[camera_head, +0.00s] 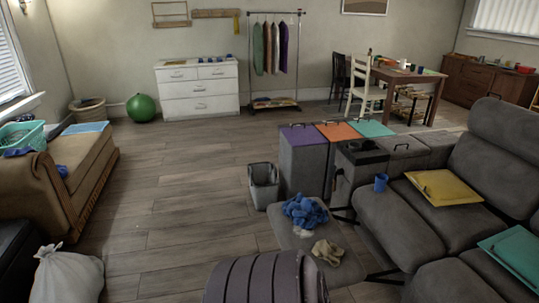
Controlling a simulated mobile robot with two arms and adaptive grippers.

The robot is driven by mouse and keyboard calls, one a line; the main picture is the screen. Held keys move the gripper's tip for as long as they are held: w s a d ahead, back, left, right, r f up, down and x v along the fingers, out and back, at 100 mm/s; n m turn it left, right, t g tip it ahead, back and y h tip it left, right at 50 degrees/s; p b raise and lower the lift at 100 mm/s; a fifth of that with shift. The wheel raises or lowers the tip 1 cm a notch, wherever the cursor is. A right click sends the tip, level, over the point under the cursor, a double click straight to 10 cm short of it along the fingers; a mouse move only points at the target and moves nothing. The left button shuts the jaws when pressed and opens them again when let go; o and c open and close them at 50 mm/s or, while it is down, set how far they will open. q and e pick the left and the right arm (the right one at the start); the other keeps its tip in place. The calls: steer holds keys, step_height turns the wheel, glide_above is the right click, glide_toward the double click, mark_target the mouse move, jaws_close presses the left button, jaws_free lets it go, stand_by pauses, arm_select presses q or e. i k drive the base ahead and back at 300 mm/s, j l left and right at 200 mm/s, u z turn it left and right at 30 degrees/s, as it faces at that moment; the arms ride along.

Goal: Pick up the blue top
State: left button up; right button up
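A crumpled blue cloth (304,211), which looks like the blue top, lies in a heap on the grey raised footrest (287,236) of the sofa, right of the middle of the head view. A small whitish piece shows at its lower edge. A crumpled beige cloth (327,252) lies just in front of it on the same footrest. Other blue cloth (20,152) lies on the brown couch at the left, with a smaller blue piece (62,170) near it. Neither of my grippers shows.
A grey bin (264,188) and lidded bins (303,165) stand behind the footrest. The grey sofa (440,216) fills the right. A dark ribbed thing (255,283) is at the bottom. A white bag (69,276) stands lower left. The floor (170,225) left of the footrest is clear.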

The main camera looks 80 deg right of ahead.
mark_target(307, 214)
steer(key=z, duration=3.05)
steer(key=u, duration=1.15)
steer(key=i+z, duration=0.1)
steer(key=i, duration=0.6)
steer(key=i+j, duration=0.15)
steer(key=i, duration=0.6)
steer(key=i+j+z, duration=0.15)
steer(key=i, duration=0.55)
steer(key=i+l+z, duration=0.1)
steer(key=i+z, duration=0.15)
steer(key=i, duration=0.35)
steer(key=i+z, duration=0.2)
steer(key=i, duration=0.45)
steer(key=i+j+z, duration=0.25)
steer(key=i, duration=0.35)
steer(key=i+j+z, duration=0.2)
steer(key=i, duration=0.4)
steer(key=i+z, duration=0.15)
steer(key=z, duration=0.3)
steer(key=i+z, duration=0.1)
steer(key=z, duration=0.35)
steer(key=i+j+z, duration=0.1)
steer(key=z, duration=0.35)
steer(key=i+j+z, duration=0.1)
steer(key=z, duration=0.35)
steer(key=i+j+z, duration=0.1)
steer(key=z, duration=0.3)
